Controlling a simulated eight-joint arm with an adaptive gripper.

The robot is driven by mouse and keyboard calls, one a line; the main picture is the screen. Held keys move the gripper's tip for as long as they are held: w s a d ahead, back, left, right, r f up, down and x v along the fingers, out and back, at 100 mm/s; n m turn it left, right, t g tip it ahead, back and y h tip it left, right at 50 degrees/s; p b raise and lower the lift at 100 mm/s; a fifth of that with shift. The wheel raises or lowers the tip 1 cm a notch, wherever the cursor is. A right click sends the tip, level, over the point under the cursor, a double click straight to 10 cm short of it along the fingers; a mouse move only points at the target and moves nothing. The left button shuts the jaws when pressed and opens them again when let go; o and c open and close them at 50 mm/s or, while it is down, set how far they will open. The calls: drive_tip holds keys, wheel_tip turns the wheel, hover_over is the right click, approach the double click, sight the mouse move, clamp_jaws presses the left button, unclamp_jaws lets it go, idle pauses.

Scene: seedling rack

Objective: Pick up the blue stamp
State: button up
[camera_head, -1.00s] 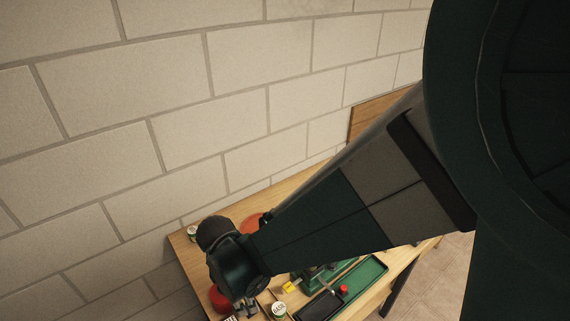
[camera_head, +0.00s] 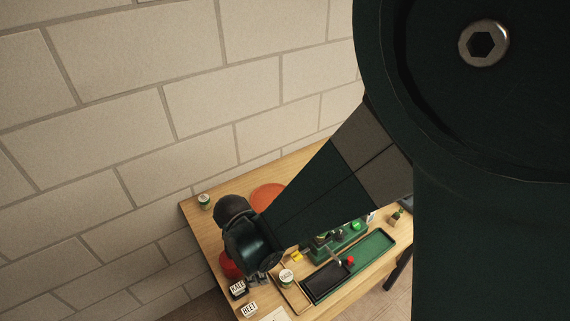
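I do not see a blue stamp in this view; my arm covers part of the table. My gripper (camera_head: 259,279) points down over the table's left front part, below my dark wrist. It is small and dark here, and I cannot tell its fingers' state. It is close to the KALE label block (camera_head: 237,289) and left of the pot marked BASIL (camera_head: 286,276). No object shows clearly in it.
The wooden table (camera_head: 196,222) stands against a block wall. A green tray (camera_head: 375,249), black tray (camera_head: 327,283), green device (camera_head: 340,236), red round thing (camera_head: 230,266), orange disc (camera_head: 267,197), BEET label block (camera_head: 249,309) and small pot (camera_head: 204,201) are on it.

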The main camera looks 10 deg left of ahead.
drive_tip(key=shift+d+f, duration=0.1)
drive_tip(key=shift+f, duration=0.6)
drive_tip(key=shift+c, duration=0.4)
drive_tip(key=c, duration=0.9)
